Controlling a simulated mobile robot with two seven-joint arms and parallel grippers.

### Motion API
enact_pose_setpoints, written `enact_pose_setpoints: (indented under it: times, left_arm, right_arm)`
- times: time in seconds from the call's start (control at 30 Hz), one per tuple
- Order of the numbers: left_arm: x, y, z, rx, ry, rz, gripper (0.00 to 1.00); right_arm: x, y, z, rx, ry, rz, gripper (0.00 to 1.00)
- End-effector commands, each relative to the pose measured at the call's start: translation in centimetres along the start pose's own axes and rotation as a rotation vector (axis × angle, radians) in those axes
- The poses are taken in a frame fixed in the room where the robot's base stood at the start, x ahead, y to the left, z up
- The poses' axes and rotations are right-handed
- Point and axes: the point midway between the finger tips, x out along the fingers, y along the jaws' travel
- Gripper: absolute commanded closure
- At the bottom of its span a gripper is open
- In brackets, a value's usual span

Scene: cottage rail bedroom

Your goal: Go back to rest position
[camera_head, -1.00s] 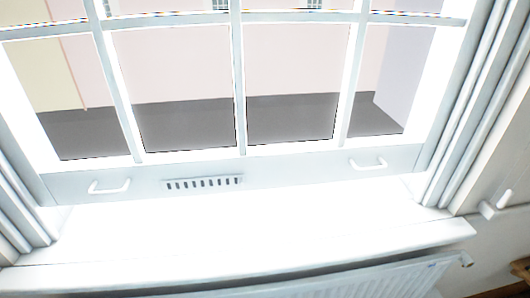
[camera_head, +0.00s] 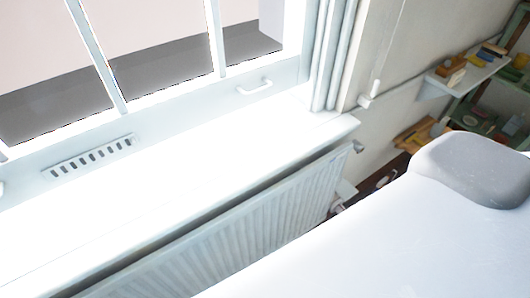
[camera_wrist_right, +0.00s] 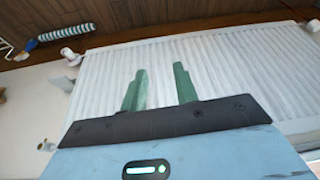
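My right gripper (camera_wrist_right: 160,68) shows in the right wrist view. Its two green fingers stand apart with nothing between them, so it is open and empty. The ribbed white radiator (camera_wrist_right: 235,55) is behind the fingers; I cannot tell how far off it is. In the head view, a large white arm part of mine with a grey rounded end fills the lower right. The right gripper itself does not show there. My left gripper is in neither view.
In the head view, the window sill (camera_head: 190,165) is bare above the radiator (camera_head: 245,225). The sash has a white handle (camera_head: 254,87) and a slotted vent (camera_head: 92,157). A wall shelf (camera_head: 478,75) with small items is at right. A striped object (camera_wrist_right: 67,32) lies on the wooden floor (camera_wrist_right: 150,18).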

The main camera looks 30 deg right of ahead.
Motion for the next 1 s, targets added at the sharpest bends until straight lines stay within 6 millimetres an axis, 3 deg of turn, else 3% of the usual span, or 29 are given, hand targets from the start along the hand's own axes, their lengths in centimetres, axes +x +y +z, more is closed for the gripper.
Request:
enact_pose_setpoints:
  times: [0.2, 0.33, 0.57, 1.0]
  left_arm:
    - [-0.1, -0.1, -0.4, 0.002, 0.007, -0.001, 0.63]
    - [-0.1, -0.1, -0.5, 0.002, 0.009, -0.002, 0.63]
    - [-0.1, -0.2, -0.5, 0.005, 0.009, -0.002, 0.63]
    - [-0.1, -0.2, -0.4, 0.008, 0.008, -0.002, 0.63]
  right_arm:
    - [3.2, -0.6, -0.7, 0.0, 0.208, -0.011, 0.7]
    - [4.3, -0.9, -0.9, 0.0, 0.319, -0.017, 0.7]
    - [4.8, -1.1, -1.1, 0.002, 0.417, -0.021, 0.7]
    - [4.8, -1.1, -1.1, 0.002, 0.423, -0.022, 0.7]
